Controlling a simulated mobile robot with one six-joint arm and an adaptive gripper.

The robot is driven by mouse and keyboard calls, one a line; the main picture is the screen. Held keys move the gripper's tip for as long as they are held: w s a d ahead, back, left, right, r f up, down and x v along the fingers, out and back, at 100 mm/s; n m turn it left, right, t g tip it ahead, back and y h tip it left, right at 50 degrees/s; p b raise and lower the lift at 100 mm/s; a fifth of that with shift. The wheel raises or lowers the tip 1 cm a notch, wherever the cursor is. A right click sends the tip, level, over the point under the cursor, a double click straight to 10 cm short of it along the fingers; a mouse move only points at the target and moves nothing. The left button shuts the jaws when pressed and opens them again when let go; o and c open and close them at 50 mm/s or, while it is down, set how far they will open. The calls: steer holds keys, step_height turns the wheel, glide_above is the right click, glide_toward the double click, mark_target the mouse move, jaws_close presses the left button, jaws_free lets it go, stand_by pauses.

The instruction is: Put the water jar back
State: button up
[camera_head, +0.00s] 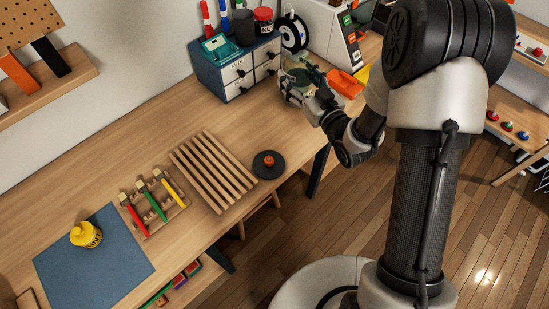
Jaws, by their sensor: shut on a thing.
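The water jar (289,88) looks like a pale, see-through vessel with a greenish inside. It is at the far part of the wooden desk, in front of the blue drawer unit. My gripper (304,78) is shut on the jar at its upper right side and partly hides it. I cannot tell whether the jar's base touches the desk. A round black disc (263,173) with a small red-orange piece on it lies near the desk's front edge.
The drawer unit (238,76) carries cups and markers; a grey-white machine (328,35) and an orange tray (346,84) stand right of it. The desk's back left is clear.

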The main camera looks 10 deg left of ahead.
steer(key=shift+s+a+f, duration=0.1)
steer(key=shift+s+f, duration=0.45)
steer(key=shift+w+f+b, duration=0.15)
steer(key=shift+f+b, duration=1.3)
steer(key=shift+f, duration=3.25)
steer(key=shift+w+f+b, duration=0.1)
steer(key=shift+f+b, duration=1.3)
steer(key=shift+f, duration=3.3)
steer(key=shift+f, duration=0.1)
steer(key=shift+f, duration=0.15)
steer(key=o, duration=1.4)
